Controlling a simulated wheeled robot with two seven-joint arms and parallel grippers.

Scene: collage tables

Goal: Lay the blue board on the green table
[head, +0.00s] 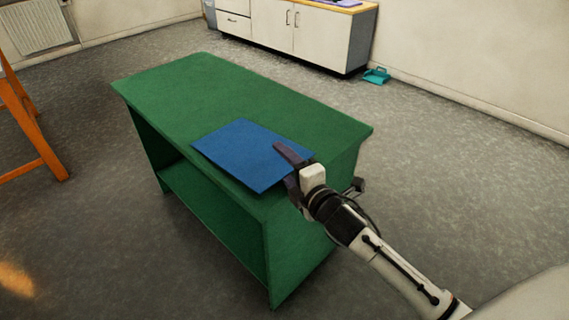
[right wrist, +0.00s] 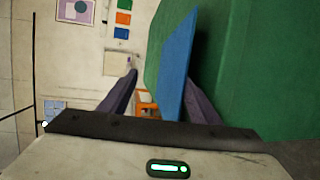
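The blue board (head: 245,152) is a flat, thin sheet over the near right part of the green table (head: 200,85). In the right wrist view the fingers (right wrist: 160,85) stand apart, with the board (right wrist: 177,65) close to the right finger and a clear gap to the left one. Whether the board touches the table all over is unclear. My left gripper is out of view.
The far left of the tabletop is bare. An orange wooden frame (head: 35,140) stands on the floor at the left. White cabinets (head: 310,35) line the back wall, with a teal dustpan (head: 376,76) beside them. The floor around the table is open.

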